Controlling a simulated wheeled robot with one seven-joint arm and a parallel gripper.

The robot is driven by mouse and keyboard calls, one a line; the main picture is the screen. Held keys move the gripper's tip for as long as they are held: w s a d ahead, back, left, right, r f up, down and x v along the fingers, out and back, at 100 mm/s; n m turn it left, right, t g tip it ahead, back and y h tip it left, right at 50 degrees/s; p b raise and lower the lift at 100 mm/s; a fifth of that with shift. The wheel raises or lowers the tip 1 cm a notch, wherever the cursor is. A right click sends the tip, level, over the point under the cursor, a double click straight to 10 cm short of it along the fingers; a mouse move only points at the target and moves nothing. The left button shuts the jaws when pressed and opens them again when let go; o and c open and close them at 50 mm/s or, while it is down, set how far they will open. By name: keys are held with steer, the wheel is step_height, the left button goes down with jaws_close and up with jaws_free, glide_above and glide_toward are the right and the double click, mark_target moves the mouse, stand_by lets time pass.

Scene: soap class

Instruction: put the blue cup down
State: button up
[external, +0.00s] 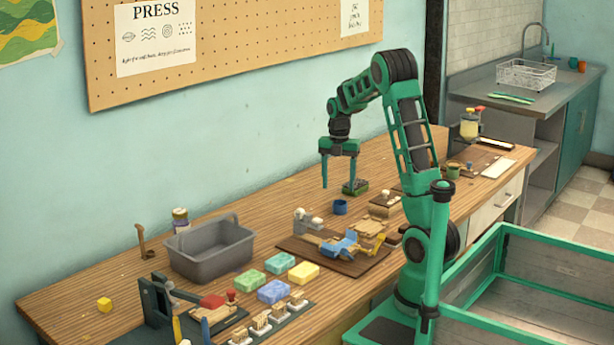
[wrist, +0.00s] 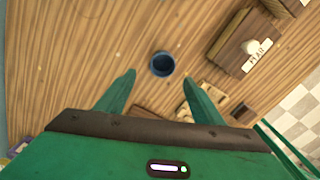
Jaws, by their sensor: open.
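The blue cup (external: 340,207) stands upright on the wooden bench, in the middle of the external view. In the wrist view the blue cup (wrist: 162,64) shows from above, its round mouth dark and open, beyond and roughly between my fingertips. My gripper (external: 339,187) is open and points down above the bench, close to the cup and a little behind it. In the wrist view the two green fingers of my gripper (wrist: 159,78) are spread wide, with nothing between them. I see no contact between the fingers and the cup.
A grey bin (external: 210,250) stands to the left on the bench (wrist: 60,60). Several coloured soap bars lie in front of it. A brown board (external: 338,262) with blue and yellow tools lies in front of the cup.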

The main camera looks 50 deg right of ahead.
mark_target(339, 202)
step_height(339, 202, down, 3)
steer(key=shift+f, duration=0.1)
steer(key=shift+d+f, duration=0.2)
steer(key=shift+f, duration=1.15)
steer(key=shift+d+f, duration=0.2)
steer(key=shift+f, duration=1.1)
steer(key=c, duration=1.2)
steer(key=shift+r, duration=0.1)
steer(key=shift+r, duration=0.55)
step_height(339, 202, up, 3)
steer(key=shift+f, duration=0.15)
steer(key=s+a+r, duration=0.1)
steer(key=a+r, duration=0.6)
steer(key=a, duration=0.4)
steer(key=shift+s+a, duration=0.3)
steer(key=shift+s, duration=0.05)
